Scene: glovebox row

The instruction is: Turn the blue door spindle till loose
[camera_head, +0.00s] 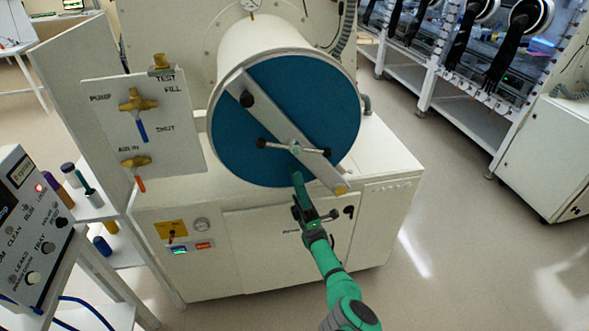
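The blue round door (240,130) closes the end of a white cylindrical chamber (262,40). A grey clamp bar (268,117) crosses it diagonally from upper left to lower right. The door spindle (294,147) sits on the bar near the door's middle, with a roughly level cross handle ending in dark knobs. My gripper (297,176), green and dark, reaches up from below to just under the spindle hub, in front of the door's lower part. Whether its fingers touch the spindle, or are open or shut, is too small to tell.
A valve panel (165,155) with brass valves stands left of the door. A control box (35,215) and a shelf with bottles (85,185) are at the left. Gloveboxes (470,55) line the back right. The floor (450,260) at the right is clear.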

